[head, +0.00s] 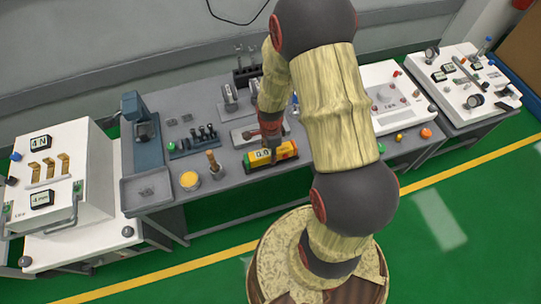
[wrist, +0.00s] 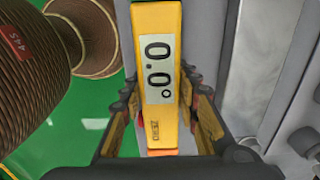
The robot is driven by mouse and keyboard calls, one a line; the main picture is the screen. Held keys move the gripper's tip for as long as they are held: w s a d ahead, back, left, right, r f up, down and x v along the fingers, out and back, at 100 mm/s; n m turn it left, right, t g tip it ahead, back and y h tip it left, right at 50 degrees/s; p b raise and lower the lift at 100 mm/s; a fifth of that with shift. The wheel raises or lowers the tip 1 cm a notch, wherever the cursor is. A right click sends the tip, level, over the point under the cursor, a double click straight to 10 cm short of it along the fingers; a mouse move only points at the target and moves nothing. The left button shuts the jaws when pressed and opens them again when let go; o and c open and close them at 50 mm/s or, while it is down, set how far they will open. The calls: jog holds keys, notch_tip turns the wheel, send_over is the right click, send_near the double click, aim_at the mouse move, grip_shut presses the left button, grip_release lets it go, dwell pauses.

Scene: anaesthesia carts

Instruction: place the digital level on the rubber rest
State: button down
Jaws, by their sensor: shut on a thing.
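The digital level is a yellow bar with a grey display reading 0.0; in the head view the level (head: 284,151) is at the front middle of the grey bench. My gripper (head: 272,160) comes down on it from above. In the wrist view the level (wrist: 157,110) stands lengthwise between the two fingers of my gripper (wrist: 158,125), which are shut on its sides. I cannot tell whether the level touches the bench or is just above it. I cannot pick out the rubber rest for sure; part of the bench behind the level is hidden by my arm.
A wooden-handled tool (head: 213,162) and a yellow-topped round pot (head: 190,181) stand left of the level. A grey plate (head: 241,137) lies behind it. A white console (head: 392,92) with coloured knobs is to the right. A blue-grey stand (head: 139,135) is further left.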

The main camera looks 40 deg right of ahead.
jog(key=shift+f, duration=0.25)
jog(key=shift+f, duration=0.15)
jog(key=c, duration=1.5)
grip_release()
jog(key=shift+o, duration=0.8)
notch_tip(320, 180, up, 13)
jog(key=p, duration=0.3)
jog(key=shift+f, duration=0.15)
jog(key=s+a+r+n+t, duration=0.1)
jog(key=a+r+n, duration=0.3)
jog(key=r, duration=0.5)
jog(key=s+a+r+n+t, duration=0.1)
jog(key=a+r+n+t, duration=0.15)
jog(key=r+n, duration=0.5)
jog(key=s+a+r+n+t, duration=0.1)
jog(key=s+a+r+n, duration=0.1)
jog(key=s+r+n, duration=0.3)
jog(key=s+a+r+n+t, duration=0.1)
jog(key=s+a+r+n, duration=0.2)
jog(key=r, duration=0.5)
jog(key=shift+s+a+n, duration=0.25)
jog(key=shift+s+n, duration=0.6)
jog(key=shift+s, duration=0.3)
